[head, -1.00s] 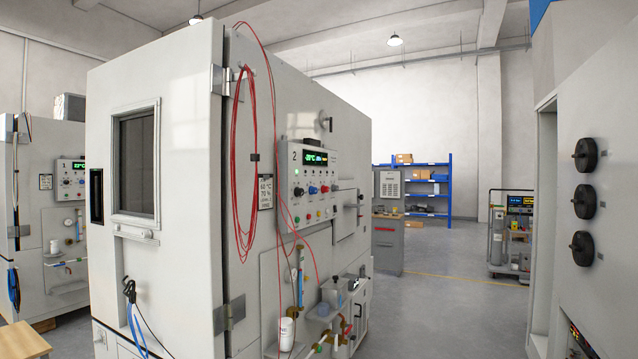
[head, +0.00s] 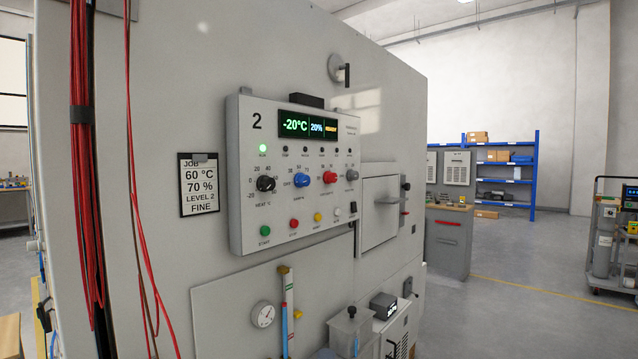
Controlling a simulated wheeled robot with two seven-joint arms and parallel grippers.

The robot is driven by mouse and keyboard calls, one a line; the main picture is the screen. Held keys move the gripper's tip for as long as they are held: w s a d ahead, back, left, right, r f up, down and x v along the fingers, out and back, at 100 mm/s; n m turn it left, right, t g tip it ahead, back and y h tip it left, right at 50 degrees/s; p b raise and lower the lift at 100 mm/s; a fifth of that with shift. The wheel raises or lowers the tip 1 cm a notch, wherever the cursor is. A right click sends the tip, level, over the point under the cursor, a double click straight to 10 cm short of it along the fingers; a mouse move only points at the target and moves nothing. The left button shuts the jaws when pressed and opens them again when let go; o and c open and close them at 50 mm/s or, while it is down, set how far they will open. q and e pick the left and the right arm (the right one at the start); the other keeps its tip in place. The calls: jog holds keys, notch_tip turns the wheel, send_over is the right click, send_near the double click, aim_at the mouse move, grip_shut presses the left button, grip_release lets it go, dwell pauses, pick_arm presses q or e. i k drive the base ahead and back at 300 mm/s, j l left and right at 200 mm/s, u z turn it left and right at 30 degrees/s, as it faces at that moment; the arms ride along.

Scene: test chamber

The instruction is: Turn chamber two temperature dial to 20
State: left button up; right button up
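Chamber two's control panel (head: 295,175) is marked "2" and sits on the side wall of the large grey chamber (head: 215,90). Its display (head: 307,125) reads -20°C and 20%. The black temperature dial (head: 265,184) is at the left of the knob row, with scale marks including -20, 0, 20 and 40 around it and "HEAT °C" below. I cannot tell exactly where its pointer sits. To its right are a blue knob (head: 301,180), a red knob (head: 330,177) and a grey knob (head: 352,174). Neither of my grippers shows in the head view.
A job card (head: 199,184) reading 60 °C, 70 % hangs left of the panel. Red cables (head: 84,150) hang at the left. A gauge (head: 263,314) and tube sit below the panel. A grey cabinet (head: 448,240), blue shelf (head: 512,170) and cart (head: 612,245) stand right, beyond open floor.

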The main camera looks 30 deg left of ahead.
aim_at(265, 182)
jog(key=i+u, duration=0.3)
jog(key=i, duration=0.15)
jog(key=i+l+u, duration=0.5)
jog(key=i+u, duration=0.15)
jog(key=i, duration=0.15)
